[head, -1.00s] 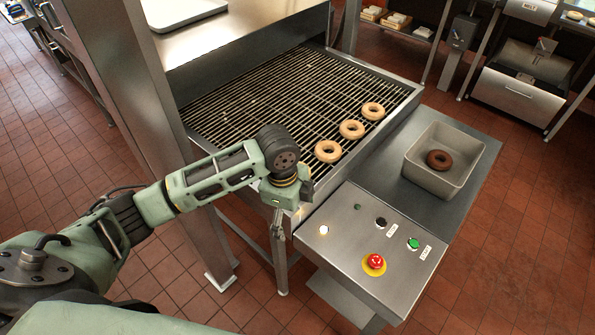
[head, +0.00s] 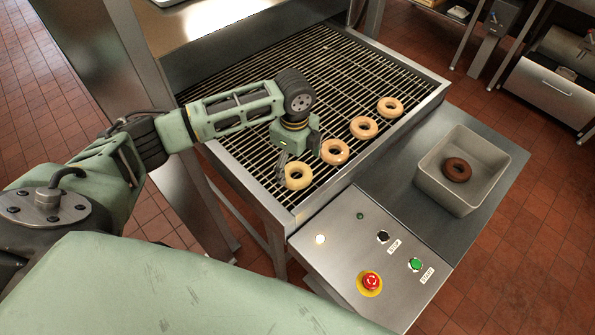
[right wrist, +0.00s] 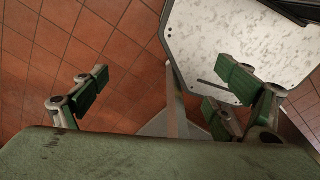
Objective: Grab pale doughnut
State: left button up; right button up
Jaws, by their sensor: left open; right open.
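The pale doughnut (head: 298,177) is a light yellow ring, paler than the others, lying flat on the wire grate (head: 262,80) near its front corner. My left gripper (head: 298,161) is over the grate, pointing down, open, right at the back of the pale doughnut. One finger is at the doughnut's left and the other is behind it, near the neighbouring tan doughnut (head: 334,152). I cannot tell whether the fingers touch either ring. My right gripper (right wrist: 165,90) is open and empty in the right wrist view, away from the doughnuts.
Two more tan doughnuts (head: 364,127) (head: 390,107) continue the row along the grate's right side. A grey bin (head: 433,187) holding a chocolate doughnut (head: 457,170) stands on the side shelf. The button panel (head: 335,262) with a red stop button (head: 371,281) is in front.

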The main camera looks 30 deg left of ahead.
aim_at(296, 171)
pick_arm(q)
notch_tip(296, 171, down, 4)
jog(key=shift+w+d+r+p, duration=0.1)
jog(key=shift+p, duration=0.55)
jog(key=shift+w+f, duration=0.1)
jog(key=shift+f, duration=0.35)
jog(key=c, duration=1.2)
pick_arm(e)
jog(key=shift+s+d+r, duration=0.1)
jog(key=shift+s+r, duration=0.1)
jog(key=shift+r, duration=0.65)
jog(key=shift+w, duration=0.1)
